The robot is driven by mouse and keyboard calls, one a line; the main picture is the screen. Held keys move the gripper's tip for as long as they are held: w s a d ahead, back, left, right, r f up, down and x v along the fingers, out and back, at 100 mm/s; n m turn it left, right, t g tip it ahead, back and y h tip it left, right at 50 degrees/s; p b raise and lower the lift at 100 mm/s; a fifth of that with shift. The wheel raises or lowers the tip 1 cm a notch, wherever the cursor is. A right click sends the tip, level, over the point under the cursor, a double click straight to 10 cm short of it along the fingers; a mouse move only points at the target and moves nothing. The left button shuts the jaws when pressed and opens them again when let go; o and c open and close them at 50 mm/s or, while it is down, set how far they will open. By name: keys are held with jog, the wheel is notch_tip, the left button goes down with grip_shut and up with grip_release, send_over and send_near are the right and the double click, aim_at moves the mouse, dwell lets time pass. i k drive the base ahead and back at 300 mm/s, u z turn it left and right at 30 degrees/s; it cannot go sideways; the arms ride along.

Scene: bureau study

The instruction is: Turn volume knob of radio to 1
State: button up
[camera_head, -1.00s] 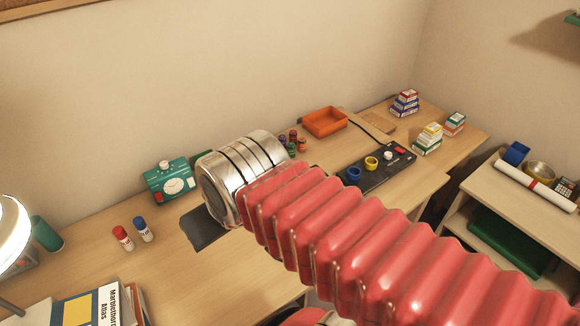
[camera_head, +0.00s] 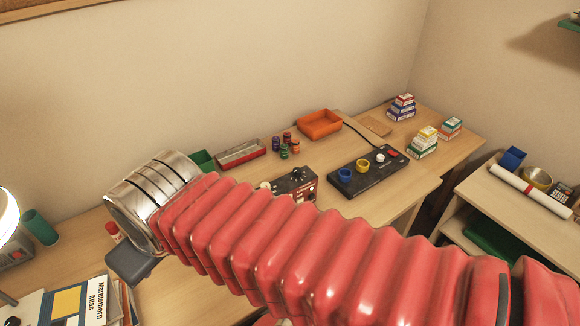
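A small dark box with a black knob on top and a reddish front (camera_head: 293,183) stands on the desk behind my red arm; it may be the radio, but I cannot read any markings. My arm hides part of it. My gripper (camera_head: 132,264) shows only as a dark grey piece below the metal cuff at the left. Its fingers cannot be made out. It is well to the left of the dark box and apart from it.
A black panel (camera_head: 368,171) with blue and yellow rings lies right of the box. An orange tray (camera_head: 319,123), a red-grey tray (camera_head: 241,154) and small coloured pots (camera_head: 284,148) stand behind. Books (camera_head: 90,303) and a lamp (camera_head: 8,222) are at left.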

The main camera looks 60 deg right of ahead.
aim_at(296, 172)
jog(key=u, duration=0.05)
jog(key=k, duration=1.1)
jog(key=z, duration=0.7)
jog(key=i, duration=1)
jog(key=z, duration=0.05)
